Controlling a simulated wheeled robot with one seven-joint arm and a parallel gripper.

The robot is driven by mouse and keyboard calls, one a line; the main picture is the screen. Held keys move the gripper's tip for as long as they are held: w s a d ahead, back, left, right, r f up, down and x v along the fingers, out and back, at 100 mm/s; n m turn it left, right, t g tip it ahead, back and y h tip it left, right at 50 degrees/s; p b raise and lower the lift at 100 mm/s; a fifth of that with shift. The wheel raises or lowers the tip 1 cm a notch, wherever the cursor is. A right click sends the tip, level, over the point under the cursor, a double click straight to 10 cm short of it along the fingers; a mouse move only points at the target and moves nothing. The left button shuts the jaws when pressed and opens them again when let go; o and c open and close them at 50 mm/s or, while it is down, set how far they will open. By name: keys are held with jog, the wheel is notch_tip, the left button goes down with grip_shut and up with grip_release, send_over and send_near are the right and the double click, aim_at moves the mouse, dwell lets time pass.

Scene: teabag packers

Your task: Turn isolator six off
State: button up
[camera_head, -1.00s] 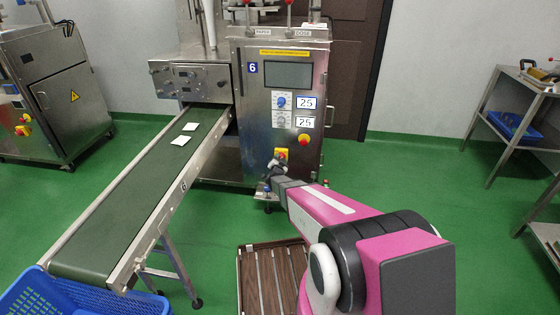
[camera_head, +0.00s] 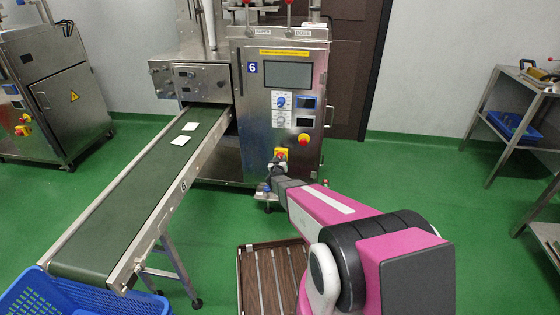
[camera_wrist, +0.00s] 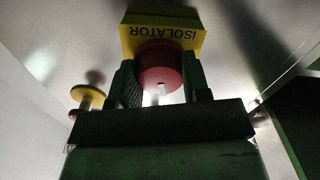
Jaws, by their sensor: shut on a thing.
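Machine six (camera_head: 285,115) stands at the centre, a steel cabinet with a blue "6" label and a dark screen. Its isolator is a red knob on a yellow plate (camera_head: 281,153) low on the front panel. In the wrist view the red isolator knob (camera_wrist: 160,65) sits below the yellow plate marked ISOLATOR (camera_wrist: 165,35), which appears upside down. My gripper (camera_wrist: 160,90) is shut on the red knob, one finger on each side. In the head view my gripper (camera_head: 277,170) reaches the panel just below the yellow plate and hides part of the knob. The two small displays (camera_head: 306,112) are dark.
A red emergency button on yellow (camera_head: 304,140) is right of the isolator. A conveyor (camera_head: 130,190) with two white teabags runs down left to a blue crate (camera_head: 60,297). Another machine stands far left, a steel table right.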

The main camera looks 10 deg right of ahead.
jog(key=n, duration=0.5)
jog(key=shift+n, duration=0.4)
dwell(0.4)
jog(key=o, duration=0.9)
jog(key=shift+o, duration=0.2)
jog(key=v, duration=1)
jog(key=shift+s, duration=0.4)
jog(key=shift+a+r, duration=0.1)
